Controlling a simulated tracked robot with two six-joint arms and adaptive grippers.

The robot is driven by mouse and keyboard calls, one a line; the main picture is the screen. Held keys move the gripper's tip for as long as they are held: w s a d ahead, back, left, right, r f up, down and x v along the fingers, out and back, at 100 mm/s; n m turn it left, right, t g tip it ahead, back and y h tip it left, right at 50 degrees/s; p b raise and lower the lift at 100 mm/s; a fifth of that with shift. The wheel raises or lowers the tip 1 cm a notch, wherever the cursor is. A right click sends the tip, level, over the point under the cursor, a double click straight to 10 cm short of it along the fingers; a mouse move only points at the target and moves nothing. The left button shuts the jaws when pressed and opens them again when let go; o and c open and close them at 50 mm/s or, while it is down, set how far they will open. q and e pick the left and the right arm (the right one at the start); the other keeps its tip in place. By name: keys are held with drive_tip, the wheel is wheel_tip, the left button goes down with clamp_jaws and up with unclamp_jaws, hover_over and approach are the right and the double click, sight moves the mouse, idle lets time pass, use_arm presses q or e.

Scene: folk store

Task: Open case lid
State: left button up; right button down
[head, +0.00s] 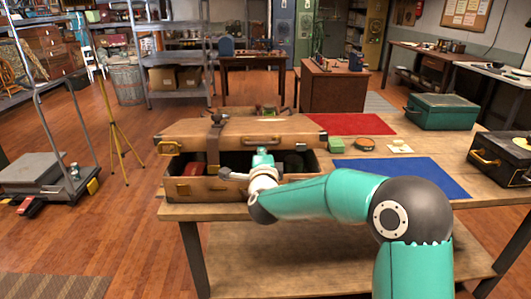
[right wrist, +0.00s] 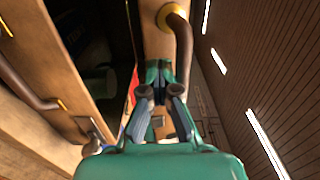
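The tan and brown case (head: 182,188) stands on the wooden table. Its lid (head: 235,131) is raised part way, leaving a dark gap at the front with a red item showing inside. A strap with a buckle hangs over the lid at the left. My right gripper (head: 263,157) is at the front gap, close under the lid. In the right wrist view its fingertips (right wrist: 160,72) look together, with nothing seen between them. A brown curved handle (right wrist: 182,42) with a brass mount is just beyond them. Whether the fingers touch the lid is unclear. My left gripper is not in view.
A red mat (head: 352,124) and a blue mat (head: 420,178) lie on the table, with small items between them. A green case (head: 443,112) and a black case (head: 503,157) stand to the right. My right arm crosses the table's front.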

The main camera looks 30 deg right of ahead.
drive_tip(key=shift+r, duration=0.15)
drive_tip(key=shift+w+d+r+p, duration=0.15)
drive_tip(key=shift+r+p, duration=0.25)
drive_tip(key=shift+r, duration=0.2)
drive_tip(key=shift+w+r+p, duration=0.15)
drive_tip(key=shift+r+p, duration=0.2)
drive_tip(key=shift+r, duration=0.25)
drive_tip(key=shift+w+d+r+p, duration=0.1)
drive_tip(key=shift+w+r+p, duration=0.1)
drive_tip(key=shift+r+p, duration=0.3)
drive_tip(key=shift+w+d+r+p, duration=0.15)
drive_tip(key=shift+r+p, duration=0.1)
drive_tip(key=shift+r, duration=0.55)
drive_tip(key=shift+w+d+r+p, duration=0.1)
drive_tip(key=shift+w+r+p, duration=0.1)
drive_tip(key=shift+r+p, duration=0.3)
drive_tip(key=shift+w+d+r+p, duration=0.1)
drive_tip(key=shift+w+r+p, duration=0.1)
drive_tip(key=shift+r+p, duration=0.3)
drive_tip(key=shift+r, duration=0.15)
